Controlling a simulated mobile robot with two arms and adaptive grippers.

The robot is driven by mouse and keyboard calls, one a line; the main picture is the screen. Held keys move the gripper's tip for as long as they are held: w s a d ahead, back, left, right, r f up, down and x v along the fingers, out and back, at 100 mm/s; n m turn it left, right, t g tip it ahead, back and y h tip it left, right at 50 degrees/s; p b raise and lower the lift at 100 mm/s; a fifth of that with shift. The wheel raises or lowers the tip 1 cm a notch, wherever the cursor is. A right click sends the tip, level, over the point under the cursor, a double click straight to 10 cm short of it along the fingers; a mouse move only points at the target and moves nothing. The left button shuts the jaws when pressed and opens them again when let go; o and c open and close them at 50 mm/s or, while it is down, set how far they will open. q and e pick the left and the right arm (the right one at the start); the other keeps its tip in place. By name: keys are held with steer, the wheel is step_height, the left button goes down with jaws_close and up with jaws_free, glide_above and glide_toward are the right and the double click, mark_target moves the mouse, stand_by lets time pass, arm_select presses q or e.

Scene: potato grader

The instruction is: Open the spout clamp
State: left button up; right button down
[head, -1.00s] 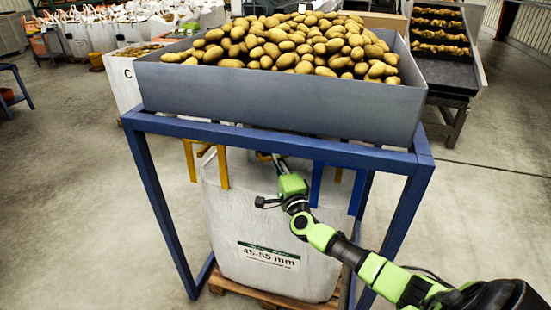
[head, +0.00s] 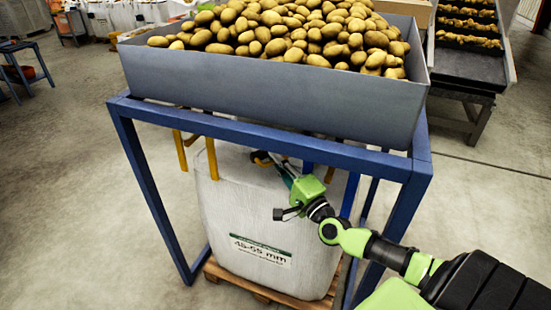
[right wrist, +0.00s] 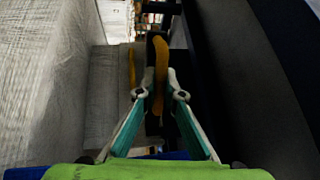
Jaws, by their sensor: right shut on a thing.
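My right gripper (head: 272,163) reaches in under the grey hopper (head: 270,98), just above the white bulk bag (head: 225,190). In the right wrist view its two fingertips (right wrist: 161,88) are closed on an orange bar (right wrist: 161,62), which looks like the handle of the spout clamp. A bit of orange also shows at the fingertips in the head view. The rest of the clamp and the spout are hidden under the hopper or too dark to make out. My left gripper is not in view.
The hopper is full of potatoes (head: 290,35) and stands on a blue frame (head: 400,215). Yellow straps (head: 212,158) hold up the bag, which stands on a wooden pallet (head: 222,273). A conveyor (head: 468,65) is at the back right.

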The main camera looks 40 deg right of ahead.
steer(key=c, duration=2.2)
jaws_free()
steer(key=shift+o, duration=0.2)
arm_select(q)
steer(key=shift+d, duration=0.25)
arm_select(e)
steer(key=s+f, duration=0.2)
steer(key=s, duration=0.9)
steer(key=shift+s+a, duration=0.15)
steer(key=shift+s, duration=0.25)
steer(key=shift+f, duration=0.1)
